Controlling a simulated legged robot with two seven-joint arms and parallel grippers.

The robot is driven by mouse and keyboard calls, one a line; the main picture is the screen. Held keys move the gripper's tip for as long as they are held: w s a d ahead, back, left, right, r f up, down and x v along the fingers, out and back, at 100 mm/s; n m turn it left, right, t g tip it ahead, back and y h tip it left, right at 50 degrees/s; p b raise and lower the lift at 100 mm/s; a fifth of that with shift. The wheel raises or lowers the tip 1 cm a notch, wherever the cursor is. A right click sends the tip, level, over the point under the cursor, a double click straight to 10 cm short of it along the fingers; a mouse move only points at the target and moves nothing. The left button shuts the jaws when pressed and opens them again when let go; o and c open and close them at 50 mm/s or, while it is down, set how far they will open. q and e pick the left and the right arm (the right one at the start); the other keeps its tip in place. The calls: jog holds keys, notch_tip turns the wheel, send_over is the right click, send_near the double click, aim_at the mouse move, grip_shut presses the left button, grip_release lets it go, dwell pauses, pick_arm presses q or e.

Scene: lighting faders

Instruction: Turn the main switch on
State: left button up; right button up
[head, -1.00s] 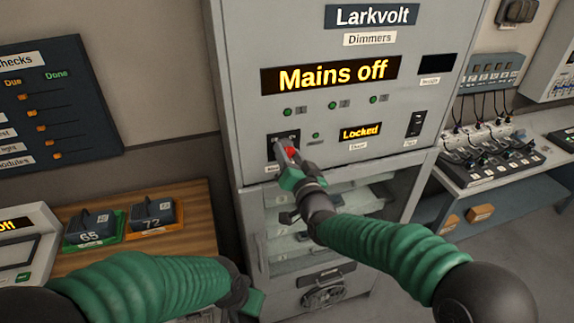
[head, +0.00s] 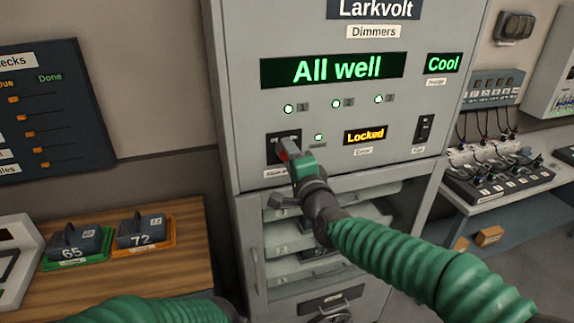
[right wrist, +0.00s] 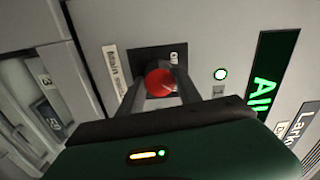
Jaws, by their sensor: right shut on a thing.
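The main switch is a red knob on a black plate at the lower left of the grey Larkvolt dimmer cabinet front (head: 245,110). My right gripper (head: 285,152) is at the plate, its fingers around the red knob. In the right wrist view the red main switch (right wrist: 160,82) sits between the two fingers (right wrist: 162,88), beside a "Main switch" label. The cabinet display (head: 334,69) reads "All well" in green, and a small one (head: 443,64) reads "Cool". My left arm shows at the bottom left; its gripper is out of the picture.
A "Locked" display (head: 366,135) and a black fan switch (head: 424,129) are right of the main switch. Below is a glazed cabinet door with a vertical handle (head: 259,268). Modules 65 (head: 75,242) and 72 (head: 140,232) stand on a wooden bench at left.

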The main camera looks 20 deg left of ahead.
pick_arm(q)
jog(key=shift+b+x, duration=0.5)
jog(key=shift+x, duration=0.3)
pick_arm(e)
jog(key=shift+w+d+f+m, duration=0.15)
jog(key=shift+f+m, duration=0.25)
jog(key=shift+m, duration=0.3)
grip_shut()
pick_arm(q)
jog(key=shift+s, duration=0.2)
pick_arm(e)
jog(key=o, duration=1.1)
grip_release()
jog(key=shift+d, duration=0.1)
jog(key=shift+o, duration=1.2)
jog(key=shift+d+r, duration=0.1)
pick_arm(q)
jog(key=shift+d+r, duration=0.1)
jog(key=shift+d, duration=0.3)
pick_arm(e)
jog(key=shift+d+r, duration=0.1)
jog(key=shift+d, duration=0.1)
pick_arm(q)
jog(key=shift+a+r+p, duration=0.25)
jog(key=shift+r+p, duration=0.35)
jog(key=shift+p, duration=0.05)
pick_arm(e)
jog(key=v, duration=1.6)
jog(key=shift+s+d, duration=0.15)
jog(key=shift+s, duration=0.2)
